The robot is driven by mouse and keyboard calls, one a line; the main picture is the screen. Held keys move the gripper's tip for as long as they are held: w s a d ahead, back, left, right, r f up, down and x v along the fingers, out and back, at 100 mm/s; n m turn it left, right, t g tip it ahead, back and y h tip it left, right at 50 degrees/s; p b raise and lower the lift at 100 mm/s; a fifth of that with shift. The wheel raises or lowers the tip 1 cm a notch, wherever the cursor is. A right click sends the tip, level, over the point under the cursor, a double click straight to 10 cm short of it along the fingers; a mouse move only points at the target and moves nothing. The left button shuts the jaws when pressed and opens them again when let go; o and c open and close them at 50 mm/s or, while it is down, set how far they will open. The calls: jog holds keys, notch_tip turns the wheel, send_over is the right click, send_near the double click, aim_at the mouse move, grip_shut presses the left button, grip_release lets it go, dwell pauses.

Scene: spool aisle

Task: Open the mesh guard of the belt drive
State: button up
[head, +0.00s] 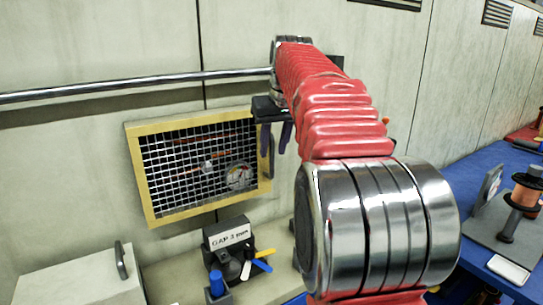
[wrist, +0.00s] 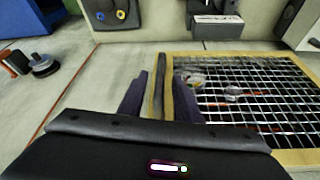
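The mesh guard (head: 150,203) has a yellow frame and dark wire mesh, and lies shut against the wall left of my arm. Pulleys and red belt parts show behind the mesh. It fills the right of the wrist view (wrist: 295,157). Its dark bar handle (head: 271,157) is on the frame's right edge and shows upright in the wrist view (wrist: 158,88). My gripper (head: 276,137) is open, its two purple fingers (wrist: 160,97) apart on either side of the handle in the wrist view. Contact cannot be made out.
A metal rail (head: 130,85) runs along the wall above the guard. Below stand a dark block with a white label (head: 229,238) and coloured levers, and a pale box with a handle (head: 85,280). A blue bench (head: 478,165) with an orange spool (head: 525,193) is at right.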

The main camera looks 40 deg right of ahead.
jog(key=shift+x, duration=1.8)
jog(key=shift+c, duration=0.4)
grip_shut()
